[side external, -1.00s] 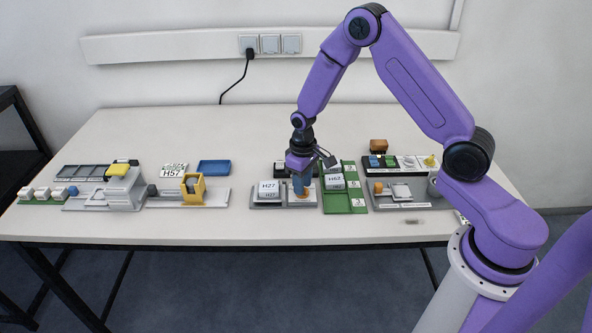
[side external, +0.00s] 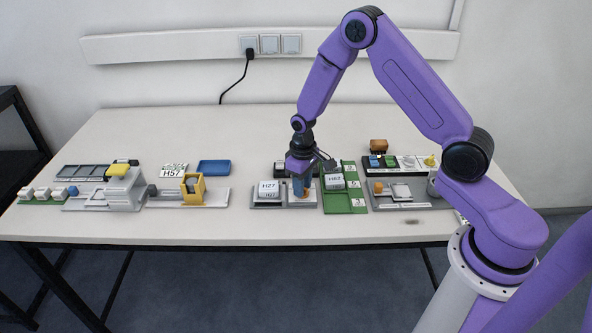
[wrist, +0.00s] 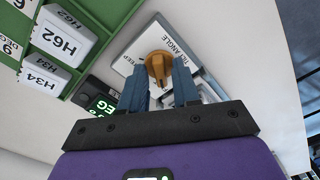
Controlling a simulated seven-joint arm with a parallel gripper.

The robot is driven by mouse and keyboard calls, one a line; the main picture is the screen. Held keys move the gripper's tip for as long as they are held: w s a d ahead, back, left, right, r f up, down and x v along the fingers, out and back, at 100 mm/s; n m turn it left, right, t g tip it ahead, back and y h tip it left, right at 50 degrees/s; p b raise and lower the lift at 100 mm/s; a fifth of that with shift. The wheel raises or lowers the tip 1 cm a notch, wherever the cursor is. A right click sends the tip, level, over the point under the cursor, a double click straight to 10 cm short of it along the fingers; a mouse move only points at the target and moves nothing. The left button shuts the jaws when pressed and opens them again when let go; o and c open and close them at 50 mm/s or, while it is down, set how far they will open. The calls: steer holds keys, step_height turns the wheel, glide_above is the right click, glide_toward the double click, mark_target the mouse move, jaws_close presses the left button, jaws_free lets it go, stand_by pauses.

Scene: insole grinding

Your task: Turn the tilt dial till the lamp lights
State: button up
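The orange tilt dial (wrist: 158,66) stands on a white plate (wrist: 136,47) lettered "ANGLE". In the side view the dial (side external: 307,189) shows as a small orange patch beside my fingers. My gripper (wrist: 161,72) points down over it, with one blue-grey finger on each side of the dial. The gap between the fingers is about the dial's width, and they appear to touch it. In the side view my gripper (side external: 300,190) is low over the plate. I cannot make out a lit lamp.
A green tray (wrist: 98,10) with white blocks marked H62 (wrist: 62,36) and H34 (wrist: 42,74) is close beside the dial.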

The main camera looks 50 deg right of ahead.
jaws_close()
steer(key=m, duration=0.4)
steer(key=shift+m, duration=0.4)
steer(key=shift+o, duration=0.6)
jaws_free()
steer(key=shift+r, duration=0.1)
steer(key=shift+r, duration=3.4)
